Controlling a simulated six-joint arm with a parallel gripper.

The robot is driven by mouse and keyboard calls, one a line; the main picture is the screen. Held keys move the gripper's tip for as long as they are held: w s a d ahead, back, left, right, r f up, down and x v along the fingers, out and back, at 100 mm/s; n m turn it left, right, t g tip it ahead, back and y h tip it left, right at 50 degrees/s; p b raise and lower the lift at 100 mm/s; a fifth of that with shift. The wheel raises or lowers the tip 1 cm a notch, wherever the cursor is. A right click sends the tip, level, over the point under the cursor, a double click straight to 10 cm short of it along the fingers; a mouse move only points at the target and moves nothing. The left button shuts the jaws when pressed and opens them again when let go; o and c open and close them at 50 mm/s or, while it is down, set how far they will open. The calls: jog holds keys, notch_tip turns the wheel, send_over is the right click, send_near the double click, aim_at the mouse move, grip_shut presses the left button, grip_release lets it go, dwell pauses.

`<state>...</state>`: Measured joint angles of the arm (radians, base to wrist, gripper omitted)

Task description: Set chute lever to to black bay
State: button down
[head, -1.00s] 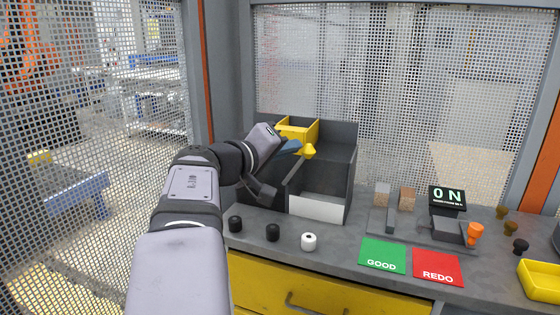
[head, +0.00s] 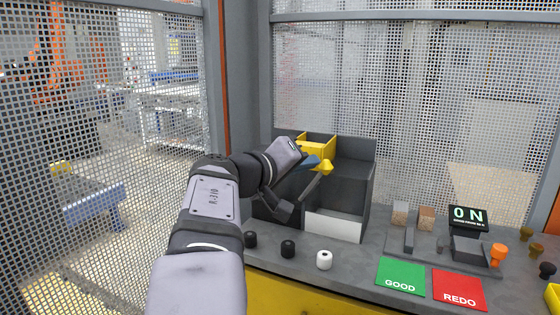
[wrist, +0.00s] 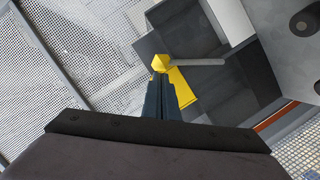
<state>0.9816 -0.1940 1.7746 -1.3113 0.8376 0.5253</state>
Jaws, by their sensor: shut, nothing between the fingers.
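The chute lever is a grey rod ending in a yellow knob (head: 326,167), in front of the dark grey chute box (head: 355,180). The knob also shows in the wrist view (wrist: 160,62), with the rod (wrist: 200,62) running right from it. My gripper (head: 313,163) is shut and empty. Its blue fingertips lie just left of the knob in the head view, very close to it; I cannot tell whether they touch. The box has a white-fronted bay (head: 333,226) at right. The dark-fronted bay at left is partly hidden by my arm.
A yellow hopper (head: 318,146) tops the box. Green GOOD (head: 400,276) and red REDO (head: 460,290) plates lie to the right, before an ON display (head: 468,216). Mesh fencing stands behind and left.

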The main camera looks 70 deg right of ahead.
jog(key=w+r+b+v, duration=0.1)
jog(key=b+v, duration=0.1)
jog(key=v, duration=1)
jog(key=shift+w+d+r, duration=0.2)
jog(key=shift+w, duration=0.2)
